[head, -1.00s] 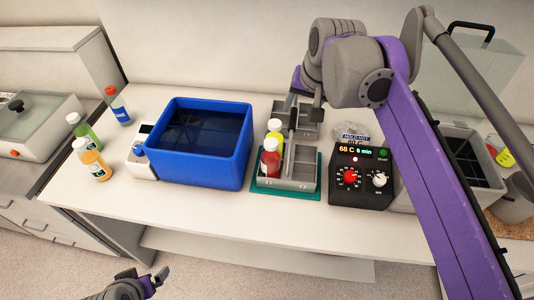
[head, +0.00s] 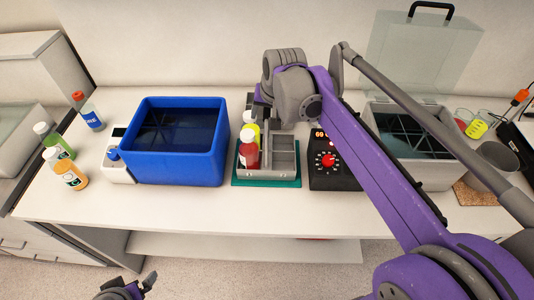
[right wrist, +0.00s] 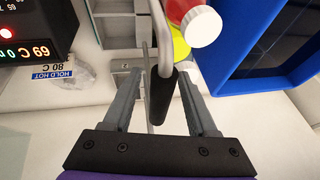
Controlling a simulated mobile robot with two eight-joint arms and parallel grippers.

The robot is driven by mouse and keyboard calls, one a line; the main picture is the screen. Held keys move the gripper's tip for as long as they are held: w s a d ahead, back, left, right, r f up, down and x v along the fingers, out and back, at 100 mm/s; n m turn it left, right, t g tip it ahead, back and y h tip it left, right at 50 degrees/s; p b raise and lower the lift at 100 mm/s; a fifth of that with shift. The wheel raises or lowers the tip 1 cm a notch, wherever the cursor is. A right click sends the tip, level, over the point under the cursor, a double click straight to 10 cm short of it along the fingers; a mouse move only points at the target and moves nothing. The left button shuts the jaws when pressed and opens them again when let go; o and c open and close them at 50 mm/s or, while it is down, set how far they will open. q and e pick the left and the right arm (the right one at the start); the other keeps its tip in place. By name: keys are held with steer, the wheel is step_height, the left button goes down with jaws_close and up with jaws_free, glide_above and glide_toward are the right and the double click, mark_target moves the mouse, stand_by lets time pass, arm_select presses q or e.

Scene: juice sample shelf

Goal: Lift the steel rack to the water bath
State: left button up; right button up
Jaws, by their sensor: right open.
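The steel rack (head: 285,153) stands on a teal mat (head: 293,183) mid-bench, with a red bottle (head: 249,153) and a yellow bottle (head: 255,128) in its left side. In the right wrist view, my right gripper (right wrist: 166,88) is open, its fingers on either side of the rack's black handle grip (right wrist: 161,97). In the head view, my right gripper (head: 262,108) is over the rack, partly hidden by its arm. A grey water bath (head: 440,175) with a clear raised lid is at right, partly behind my arm. My left gripper (head: 143,284) is low, in front of the bench.
A blue tub (head: 176,172) of dark liquid stands left of the rack. A black control box (head: 331,174) with a red dial stands between rack and bath. Orange (head: 70,173), green (head: 60,147) and blue-labelled (head: 90,118) bottles stand at left. The bench front strip is clear.

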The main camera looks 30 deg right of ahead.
jaws_close()
steer(key=shift+r, duration=0.1)
stand_by(1.2)
